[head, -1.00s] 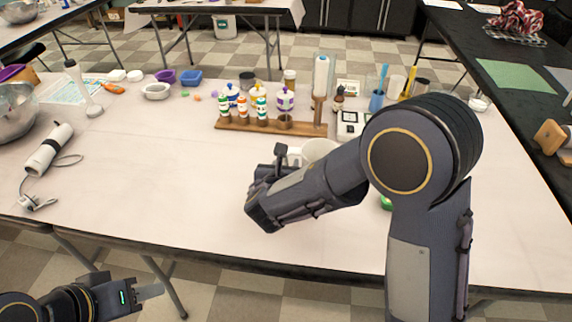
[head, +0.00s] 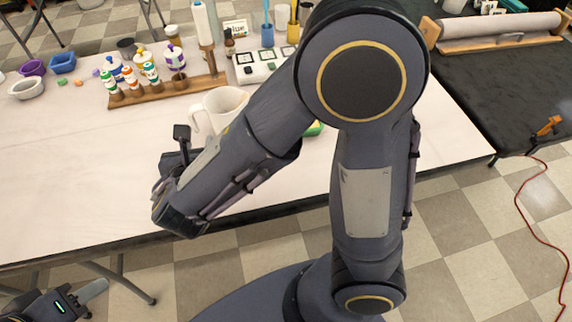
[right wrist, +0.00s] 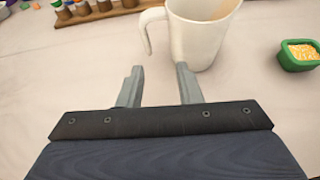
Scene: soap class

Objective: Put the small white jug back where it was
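The white jug (head: 197,118) stands upright on the pale table, partly hidden behind my right arm. In the right wrist view the jug (right wrist: 196,40) is just beyond my right gripper (right wrist: 158,76), with its handle on the left and something tan inside. My right gripper's two fingers are apart with nothing between them. In the head view its fingertips are hidden. My left gripper (head: 92,291) is low at the left, off the table's front edge. Its fingers are too small and edge-on to tell their opening.
A wooden rack (head: 165,92) with several small bottles stands behind the jug. A green container (right wrist: 300,58) of yellow grains is right of the jug. A white tray (head: 262,65) and a blue cup (head: 267,36) are further back. The table's front left is clear.

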